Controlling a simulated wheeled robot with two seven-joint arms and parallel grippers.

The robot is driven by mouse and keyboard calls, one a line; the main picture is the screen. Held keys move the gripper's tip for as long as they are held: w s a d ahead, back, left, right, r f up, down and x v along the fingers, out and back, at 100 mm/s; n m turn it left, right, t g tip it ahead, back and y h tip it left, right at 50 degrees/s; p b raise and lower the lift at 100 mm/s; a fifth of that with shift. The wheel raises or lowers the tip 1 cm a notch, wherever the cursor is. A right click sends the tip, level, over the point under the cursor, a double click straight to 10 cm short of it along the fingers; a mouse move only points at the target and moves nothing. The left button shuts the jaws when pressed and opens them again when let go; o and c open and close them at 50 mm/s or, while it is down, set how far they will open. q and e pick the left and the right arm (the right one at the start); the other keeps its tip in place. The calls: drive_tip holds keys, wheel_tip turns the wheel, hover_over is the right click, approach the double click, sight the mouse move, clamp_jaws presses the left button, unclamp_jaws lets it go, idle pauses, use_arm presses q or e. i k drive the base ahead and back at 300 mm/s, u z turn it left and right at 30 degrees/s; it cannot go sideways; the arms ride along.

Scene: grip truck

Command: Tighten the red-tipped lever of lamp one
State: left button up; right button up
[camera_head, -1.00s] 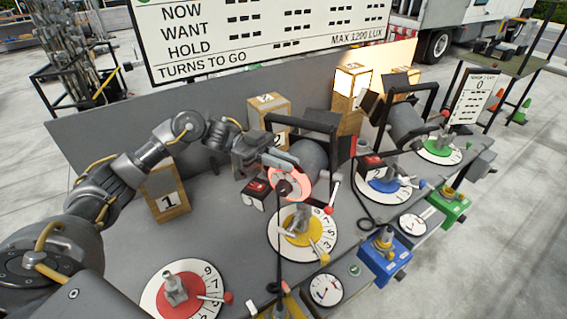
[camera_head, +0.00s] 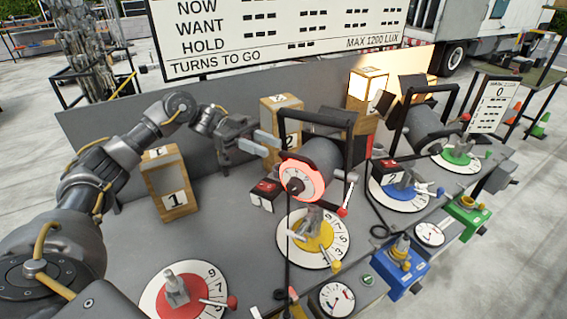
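The nearer lamp (camera_head: 322,160), which I take as lamp one, is a grey cylinder in a black yoke, with a glowing red ring on its front end. A red-tipped lever (camera_head: 343,212) hangs at the right side of the yoke, its upper part partly hidden by the frame. My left gripper (camera_head: 270,144) is to the left of the lamp, fingers apart and empty, pointing right near the yoke's left post. It is across the lamp from this lever. Another red-tipped lever (camera_head: 230,302) lies on the red dial (camera_head: 178,296) at the bottom. My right gripper is out of view.
A wooden box marked 1 (camera_head: 178,205) stands below my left arm. A yellow dial (camera_head: 312,238) lies below the lamp. A large board (camera_head: 280,35) stands behind the bench.

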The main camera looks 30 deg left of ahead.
sight(352, 178)
drive_tip(key=k, duration=1)
